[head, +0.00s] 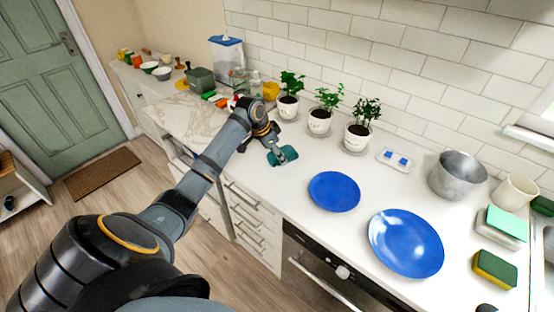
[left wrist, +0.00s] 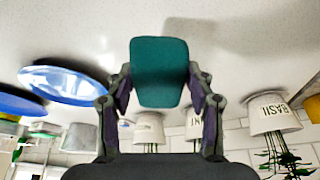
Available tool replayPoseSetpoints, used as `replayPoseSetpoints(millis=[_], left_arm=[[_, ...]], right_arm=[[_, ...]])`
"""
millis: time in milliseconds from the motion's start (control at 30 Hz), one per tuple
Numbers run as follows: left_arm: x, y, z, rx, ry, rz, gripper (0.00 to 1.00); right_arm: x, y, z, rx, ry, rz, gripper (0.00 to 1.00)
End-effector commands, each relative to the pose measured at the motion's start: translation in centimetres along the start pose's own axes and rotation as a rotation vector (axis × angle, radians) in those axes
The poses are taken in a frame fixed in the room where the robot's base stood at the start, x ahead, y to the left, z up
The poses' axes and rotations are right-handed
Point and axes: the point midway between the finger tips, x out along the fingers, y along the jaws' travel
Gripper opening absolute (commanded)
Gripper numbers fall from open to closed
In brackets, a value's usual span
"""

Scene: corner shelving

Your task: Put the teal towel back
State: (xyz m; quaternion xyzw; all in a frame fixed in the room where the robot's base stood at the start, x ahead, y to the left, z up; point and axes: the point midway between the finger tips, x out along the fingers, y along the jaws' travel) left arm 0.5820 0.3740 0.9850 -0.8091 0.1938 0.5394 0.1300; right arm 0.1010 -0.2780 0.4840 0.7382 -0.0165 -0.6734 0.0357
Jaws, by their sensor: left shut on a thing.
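The teal towel (head: 283,156) is a small folded piece at the end of my left arm, over the white counter in the head view. My left gripper (head: 270,144) is shut on it. In the left wrist view the towel (left wrist: 160,72) sits between the two fingers of the left gripper (left wrist: 160,95). I cannot tell whether the towel touches the counter. My right gripper is not in view.
Potted plants (head: 320,119) line the wall behind the towel. A small blue plate (head: 334,191) and a large blue plate (head: 406,243) lie to the right. A metal pot (head: 457,176), a mug (head: 514,192) and sponges (head: 495,268) stand farther right. Containers (head: 200,80) crowd the far left.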

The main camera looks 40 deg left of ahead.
Motion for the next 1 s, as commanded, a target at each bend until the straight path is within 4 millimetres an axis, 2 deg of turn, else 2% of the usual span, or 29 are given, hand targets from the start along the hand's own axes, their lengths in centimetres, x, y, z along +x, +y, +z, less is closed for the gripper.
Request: replayPoseSetpoints(millis=[300,633,667,800,1000], left_arm=[[3.3,-0.4,1.3,0.0,-0.002,0.001,0.28],[3.7,-0.4,1.5,-0.001,-0.002,0.0,0.28],[3.7,-0.4,1.5,-0.001,-0.002,0.0,0.55],[3.7,-0.4,1.5,-0.001,-0.002,0.0,0.74],[3.7,-0.4,1.4,-0.001,-0.002,0.0,0.76]], right_arm=[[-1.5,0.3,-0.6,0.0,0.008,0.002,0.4],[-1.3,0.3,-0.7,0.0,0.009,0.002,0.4],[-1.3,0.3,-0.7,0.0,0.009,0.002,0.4],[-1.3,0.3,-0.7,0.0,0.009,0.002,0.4],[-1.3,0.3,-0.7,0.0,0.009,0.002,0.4]])
